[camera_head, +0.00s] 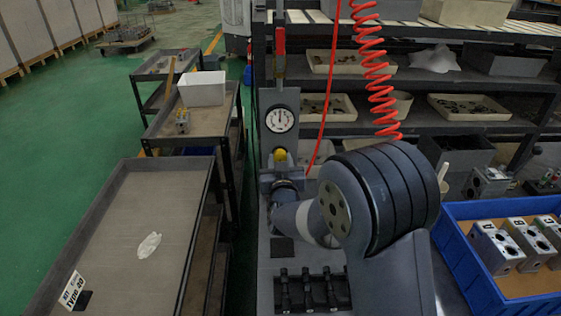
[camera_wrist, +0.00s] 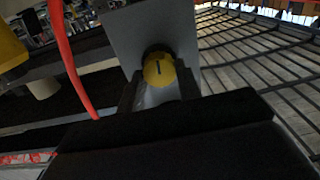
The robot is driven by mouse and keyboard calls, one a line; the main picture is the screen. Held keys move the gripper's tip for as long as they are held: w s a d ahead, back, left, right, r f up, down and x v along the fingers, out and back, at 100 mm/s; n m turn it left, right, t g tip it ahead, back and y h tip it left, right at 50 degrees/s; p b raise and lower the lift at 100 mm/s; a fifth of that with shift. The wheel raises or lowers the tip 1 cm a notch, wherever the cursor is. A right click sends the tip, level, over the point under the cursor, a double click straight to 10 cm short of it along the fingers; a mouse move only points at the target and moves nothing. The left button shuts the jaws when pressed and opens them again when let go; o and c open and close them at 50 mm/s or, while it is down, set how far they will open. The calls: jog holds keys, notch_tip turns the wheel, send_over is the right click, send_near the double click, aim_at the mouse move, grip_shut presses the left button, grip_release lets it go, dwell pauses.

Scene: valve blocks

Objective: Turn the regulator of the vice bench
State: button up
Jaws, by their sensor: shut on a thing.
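The regulator is a small yellow knob (camera_head: 280,155) on the grey upright panel (camera_head: 287,106), just below the round pressure gauge (camera_head: 279,119). In the wrist view the yellow knob (camera_wrist: 158,69) has a dark line on its face and sits in front of a grey plate. My gripper (camera_wrist: 158,88) is shut on the knob, with one dark finger at each side of it. In the head view my gripper (camera_head: 280,174) is at the knob, partly hidden by my arm. The lower part of the bench behind my arm is hidden.
A red coiled hose (camera_head: 376,70) and a straight red hose (camera_head: 328,85) hang close to the arm. A blue crate (camera_head: 462,268) with grey valve blocks (camera_head: 497,246) stands at right. A dark rack (camera_head: 308,291) lies in front. Carts (camera_head: 128,225) stand at left.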

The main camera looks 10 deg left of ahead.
jog(key=shift+f+n+b, duration=0.15)
jog(key=shift+n+b, duration=0.45)
jog(key=shift+b, duration=0.1)
jog(key=shift+n, duration=0.6)
jog(key=o, duration=1)
jog(key=shift+s, duration=0.15)
jog(key=b+v, duration=0.1)
jog(key=v, duration=0.4)
jog(key=b+v, duration=0.1)
jog(key=v, duration=0.4)
jog(key=shift+s+r, duration=0.25)
jog(key=shift+s, duration=0.05)
jog(key=shift+w, duration=0.15)
jog(key=p+x, duration=0.1)
jog(key=x, duration=0.9)
jog(key=shift+w+p, duration=0.35)
jog(key=shift+p, duration=0.05)
jog(key=shift+m+p, duration=0.55)
jog(key=shift+m, duration=0.25)
